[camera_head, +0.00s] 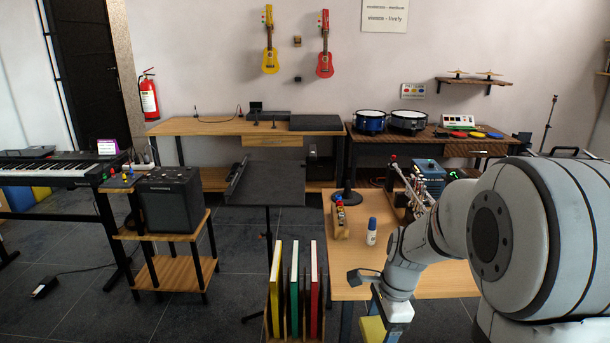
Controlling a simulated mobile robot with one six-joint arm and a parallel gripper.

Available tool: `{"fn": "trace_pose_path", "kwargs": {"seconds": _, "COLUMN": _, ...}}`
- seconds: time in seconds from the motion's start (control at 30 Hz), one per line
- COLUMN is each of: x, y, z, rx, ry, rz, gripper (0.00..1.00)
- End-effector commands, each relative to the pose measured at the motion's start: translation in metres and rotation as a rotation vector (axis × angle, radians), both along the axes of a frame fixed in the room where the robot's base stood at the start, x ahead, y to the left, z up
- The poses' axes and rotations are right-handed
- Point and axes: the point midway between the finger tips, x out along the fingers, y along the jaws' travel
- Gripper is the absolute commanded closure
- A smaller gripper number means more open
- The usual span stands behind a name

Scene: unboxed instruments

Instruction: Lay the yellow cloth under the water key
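My gripper (388,322) is low at the front edge of the wooden table (351,285), pointing down. A yellow piece (373,330), which looks like the yellow cloth, shows right at its fingers and is cut by the lower picture edge. I cannot tell whether the fingers are shut on it or only beside it. A silvery brass instrument (417,196) lies toward the back of the table, partly hidden by my arm. Its water key is too small to make out.
A small white bottle with a blue cap (371,231) and a wooden block holder (341,218) stand on the table. A blue box (429,178) stands behind the instrument. Upright books (294,290) stand left of the table. The table's front left is clear.

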Motion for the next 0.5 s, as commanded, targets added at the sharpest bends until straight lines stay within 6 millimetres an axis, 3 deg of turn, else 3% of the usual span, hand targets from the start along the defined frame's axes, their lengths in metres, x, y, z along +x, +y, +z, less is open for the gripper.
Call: {"fn": "trace_pose_path", "kwargs": {"seconds": 0.5, "x": 0.036, "y": 0.003, "z": -0.039, "rx": -0.035, "ry": -0.005, "rz": 0.579, "gripper": 0.45}}
